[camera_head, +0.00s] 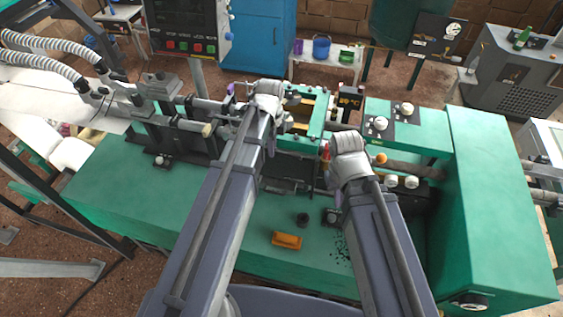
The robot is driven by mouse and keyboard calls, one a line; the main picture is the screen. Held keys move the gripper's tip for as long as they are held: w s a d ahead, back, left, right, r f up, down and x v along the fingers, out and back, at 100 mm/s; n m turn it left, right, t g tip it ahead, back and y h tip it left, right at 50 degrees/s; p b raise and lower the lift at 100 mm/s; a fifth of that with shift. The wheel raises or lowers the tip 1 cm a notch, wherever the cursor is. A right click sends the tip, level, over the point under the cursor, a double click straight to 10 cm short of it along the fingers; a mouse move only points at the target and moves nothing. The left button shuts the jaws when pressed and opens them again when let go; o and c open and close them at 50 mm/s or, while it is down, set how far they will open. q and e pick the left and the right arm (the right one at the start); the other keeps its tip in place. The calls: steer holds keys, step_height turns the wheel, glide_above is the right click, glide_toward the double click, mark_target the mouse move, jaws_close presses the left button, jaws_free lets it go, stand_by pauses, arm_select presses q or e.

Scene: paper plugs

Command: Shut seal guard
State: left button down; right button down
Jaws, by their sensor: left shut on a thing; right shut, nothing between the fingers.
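A green frame with yellow parts inside (314,127), likely the seal guard, stands at the middle of the machine. Whether it is open or shut is unclear. My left gripper (234,104) is just left of this frame, at the metal rods. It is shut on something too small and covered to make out. My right gripper (326,166) is shut and empty, in front of the frame's lower right side. A small red part (326,152) shows close beside it. My forearms hide some of the machine's middle.
A control panel (188,28) hangs at upper left. A tall green housing (490,200) bounds the right side. The bed's front left is clear.

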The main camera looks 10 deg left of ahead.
arm_select(q)
steer(key=shift+r+p, duration=0.55)
steer(key=shift+r, duration=0.25)
steer(key=c, duration=1)
jaws_free()
steer(key=shift+c, duration=0.2)
step_height(320, 180, up, 7)
steer(key=p, duration=0.7)
steer(key=shift+s, duration=0.1)
